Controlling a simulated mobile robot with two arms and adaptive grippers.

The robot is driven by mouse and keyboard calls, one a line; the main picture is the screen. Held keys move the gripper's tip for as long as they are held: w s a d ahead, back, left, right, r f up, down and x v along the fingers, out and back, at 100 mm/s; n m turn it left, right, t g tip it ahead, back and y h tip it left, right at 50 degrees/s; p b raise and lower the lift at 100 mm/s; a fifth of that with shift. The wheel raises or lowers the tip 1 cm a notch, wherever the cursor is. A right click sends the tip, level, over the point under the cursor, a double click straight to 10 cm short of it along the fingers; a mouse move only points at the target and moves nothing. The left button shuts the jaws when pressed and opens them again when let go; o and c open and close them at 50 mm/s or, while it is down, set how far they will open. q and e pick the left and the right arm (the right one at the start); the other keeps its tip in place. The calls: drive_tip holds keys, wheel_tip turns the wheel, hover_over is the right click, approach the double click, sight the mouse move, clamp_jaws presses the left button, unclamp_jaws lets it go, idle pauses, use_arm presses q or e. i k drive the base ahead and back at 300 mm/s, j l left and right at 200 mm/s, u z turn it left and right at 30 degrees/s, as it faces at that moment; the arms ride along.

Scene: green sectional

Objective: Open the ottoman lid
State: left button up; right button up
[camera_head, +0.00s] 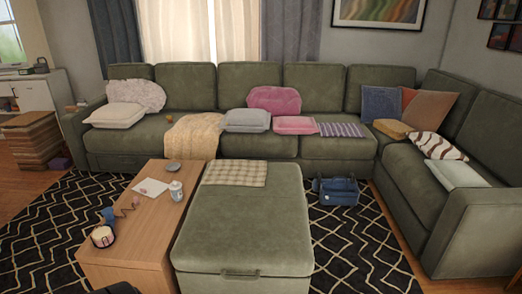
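The green ottoman (245,220) stands in the middle foreground, close to me. Its cushioned lid lies flat and looks shut. A dark handle or strap (240,274) shows on its near face, just below the lid's front edge. A folded beige checkered cloth (235,174) lies on the far end of the lid. Neither of my grippers can be made out in the head view. A small dark shape at the bottom edge, left of the ottoman, is too cut off to identify.
A wooden table (135,235) stands close along the ottoman's left side, bearing a cup, a can, paper and small items. A blue bag (337,191) sits on the patterned rug (350,250) to the right. A green sectional (340,146) with pillows stands behind and right.

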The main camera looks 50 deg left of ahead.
sight(223, 234)
drive_tip(key=u, duration=1.7)
